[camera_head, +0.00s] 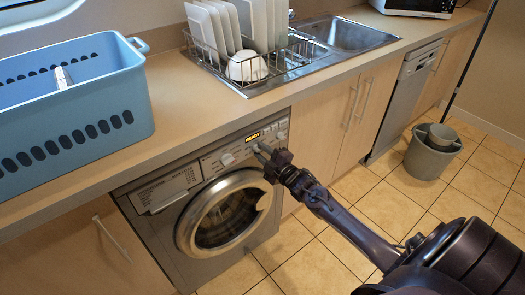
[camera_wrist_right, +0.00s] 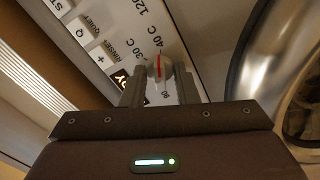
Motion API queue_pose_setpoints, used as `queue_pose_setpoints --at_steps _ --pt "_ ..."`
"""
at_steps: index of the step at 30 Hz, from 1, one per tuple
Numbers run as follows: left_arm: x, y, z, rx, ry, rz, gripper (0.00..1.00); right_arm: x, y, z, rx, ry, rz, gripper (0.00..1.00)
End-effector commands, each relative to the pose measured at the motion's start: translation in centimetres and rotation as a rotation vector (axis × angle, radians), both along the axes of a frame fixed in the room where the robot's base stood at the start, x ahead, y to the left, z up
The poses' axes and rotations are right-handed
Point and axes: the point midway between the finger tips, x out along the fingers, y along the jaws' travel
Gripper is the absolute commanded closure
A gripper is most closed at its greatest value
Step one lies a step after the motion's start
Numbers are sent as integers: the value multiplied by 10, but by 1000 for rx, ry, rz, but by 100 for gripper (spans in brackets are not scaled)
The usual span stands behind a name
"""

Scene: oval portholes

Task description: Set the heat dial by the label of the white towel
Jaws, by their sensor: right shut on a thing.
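The heat dial (camera_wrist_right: 160,67) is a small pale knob with a red pointer line, on the washing machine's light panel. The wrist view shows temperature labels around it, including 30 C and 40 C; the red line points toward the 40 C side. My right gripper (camera_head: 262,150) reaches the panel, and its fingers (camera_wrist_right: 160,84) are shut on the dial from both sides. In the head view the gripper hides the dial. The white towel and its label cannot be made out. My left gripper is not in view.
The washing machine (camera_head: 160,235) has a lit display (camera_head: 249,137) and another knob (camera_head: 227,158). Above it, the counter carries a blue basket (camera_head: 130,115) with a small white piece inside (camera_head: 62,78) and a dish rack (camera_head: 290,65). A grey bucket (camera_head: 425,160) stands on the tiled floor.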

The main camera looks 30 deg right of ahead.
Motion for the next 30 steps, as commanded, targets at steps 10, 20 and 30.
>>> queue_pose_setpoints --at_steps 10,20,30 --pt "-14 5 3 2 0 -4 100 0 0 0 331 29 -3 96" --pt "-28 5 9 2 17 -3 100 0 0 -1 643 53 -3 96" --pt "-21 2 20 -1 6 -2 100 -1 1 -1 966 77 -3 96"
